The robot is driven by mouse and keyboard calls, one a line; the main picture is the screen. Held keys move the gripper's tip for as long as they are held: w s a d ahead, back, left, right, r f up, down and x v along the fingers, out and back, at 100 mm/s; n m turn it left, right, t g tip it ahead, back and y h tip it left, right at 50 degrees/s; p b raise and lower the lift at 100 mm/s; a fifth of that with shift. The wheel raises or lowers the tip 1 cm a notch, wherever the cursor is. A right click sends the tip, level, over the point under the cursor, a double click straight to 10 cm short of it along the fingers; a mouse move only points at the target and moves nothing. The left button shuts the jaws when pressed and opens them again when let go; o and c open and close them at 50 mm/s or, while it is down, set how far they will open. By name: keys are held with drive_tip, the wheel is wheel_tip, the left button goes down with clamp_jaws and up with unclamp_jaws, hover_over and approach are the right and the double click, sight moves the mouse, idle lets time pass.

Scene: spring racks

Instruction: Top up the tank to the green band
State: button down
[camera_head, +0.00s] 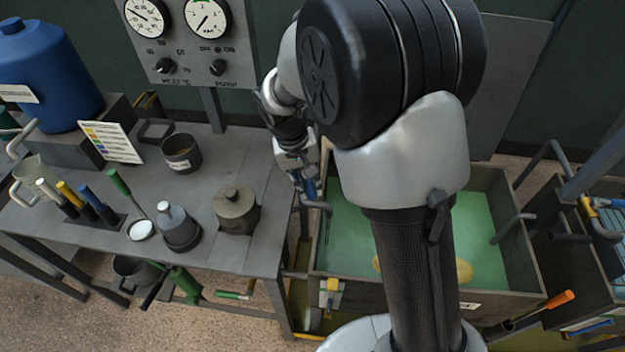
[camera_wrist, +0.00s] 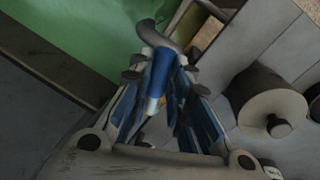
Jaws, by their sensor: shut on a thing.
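The tank (camera_head: 340,290) is an open grey box at the right of the bench in the head view, holding pale green liquid (camera_head: 345,235); the green surface also shows in the wrist view (camera_wrist: 90,45). My gripper (camera_head: 305,178) is at the tank's left rim. In the wrist view my gripper (camera_wrist: 163,72) is shut on a blue handle (camera_wrist: 160,72), with a grey curved pipe (camera_wrist: 158,37) at its far end. A similar grey pipe end (camera_head: 317,208) shows below my gripper in the head view. Flow from it cannot be seen. No green level band is clearly visible.
A gauge panel (camera_head: 190,45) stands behind. A yellow-handled tap (camera_head: 588,207) is at right. My arm hides the tank's middle.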

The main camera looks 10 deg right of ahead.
drive_tip(key=shift+a+m, duration=0.2)
drive_tip(key=shift+m, duration=0.1)
drive_tip(key=c, duration=1.5)
unclamp_jaws()
drive_tip(key=r, duration=0.4)
drive_tip(key=a+r, duration=0.1)
drive_tip(key=r, duration=0.3)
drive_tip(key=a+r, duration=0.1)
drive_tip(key=r, duration=0.2)
drive_tip(key=shift+a+r, duration=0.15)
drive_tip(key=shift+r, duration=0.25)
